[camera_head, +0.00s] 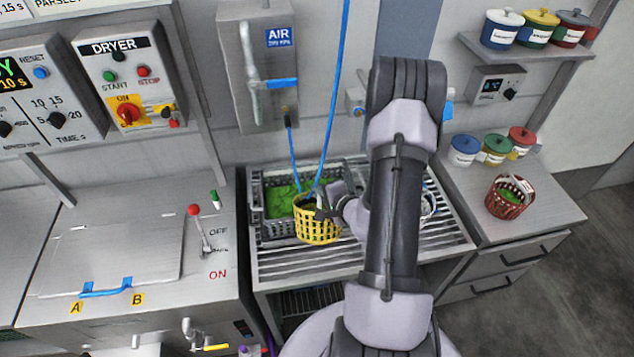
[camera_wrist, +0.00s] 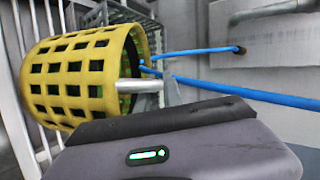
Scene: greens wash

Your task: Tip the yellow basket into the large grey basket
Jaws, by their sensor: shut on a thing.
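The yellow basket (camera_head: 317,226) is held by my gripper (camera_head: 322,207) at its upper right side, over the slatted rack. In the wrist view the yellow basket (camera_wrist: 75,78) lies sideways in the picture, with its mouth to the right and a little green inside. My gripper (camera_wrist: 150,92) is shut on its rim or handle; I cannot tell which. The large grey basket (camera_head: 262,227) stands on the rack just behind and left of the yellow basket, with green leaves (camera_head: 285,199) in it. The yellow basket hides part of the grey basket's front.
A blue hose (camera_head: 335,90) hangs down close to the yellow basket. A red basket (camera_head: 508,197) with greens stands on the right counter near lidded pots (camera_head: 464,150). A white basket rim (camera_head: 428,205) shows partly behind my arm. The front slats (camera_head: 310,265) are clear.

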